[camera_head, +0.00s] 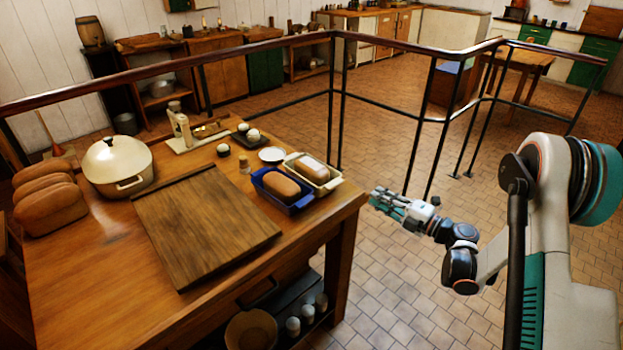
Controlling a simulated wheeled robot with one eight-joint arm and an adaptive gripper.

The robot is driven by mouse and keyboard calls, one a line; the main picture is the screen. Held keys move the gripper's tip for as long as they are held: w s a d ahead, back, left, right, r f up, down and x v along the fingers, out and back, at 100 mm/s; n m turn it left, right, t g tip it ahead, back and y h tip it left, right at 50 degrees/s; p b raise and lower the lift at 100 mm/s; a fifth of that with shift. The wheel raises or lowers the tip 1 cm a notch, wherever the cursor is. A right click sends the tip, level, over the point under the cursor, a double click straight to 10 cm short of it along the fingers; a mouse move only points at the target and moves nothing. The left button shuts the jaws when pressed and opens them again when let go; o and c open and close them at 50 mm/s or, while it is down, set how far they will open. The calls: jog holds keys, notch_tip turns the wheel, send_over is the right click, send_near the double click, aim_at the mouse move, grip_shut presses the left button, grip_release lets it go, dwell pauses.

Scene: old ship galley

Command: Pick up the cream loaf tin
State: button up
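The cream loaf tin (332,184) stands on the wooden table near its right back corner, with a brown loaf (312,169) in it. A blue loaf tin (301,206) with another brown loaf (282,186) stands close in front of it, to the left. My gripper (378,199) is to the right of the cream tin, beyond the table's edge and over the tiled floor, apart from both tins. Its fingers point left toward the table. They are too small here to tell whether they are open or shut.
A cutting board (205,225) covers the table's middle. A cream lidded pot (117,168), loaves (50,207), a scale (187,133) and a small white dish (271,155) stand around it. A dark railing (335,100) runs behind the table. Floor right of the table is clear.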

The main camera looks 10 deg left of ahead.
jog(key=a+f, duration=0.1)
jog(key=b, duration=0.2)
send_near(338, 184)
jog(key=shift+w+a+g, duration=0.4)
jog(key=shift+w+a, duration=0.75)
jog(key=shift+b+x, duration=1)
jog(key=shift+x, duration=1.75)
jog(key=shift+a+f, duration=0.1)
jog(key=shift+a, duration=0.05)
grip_shut()
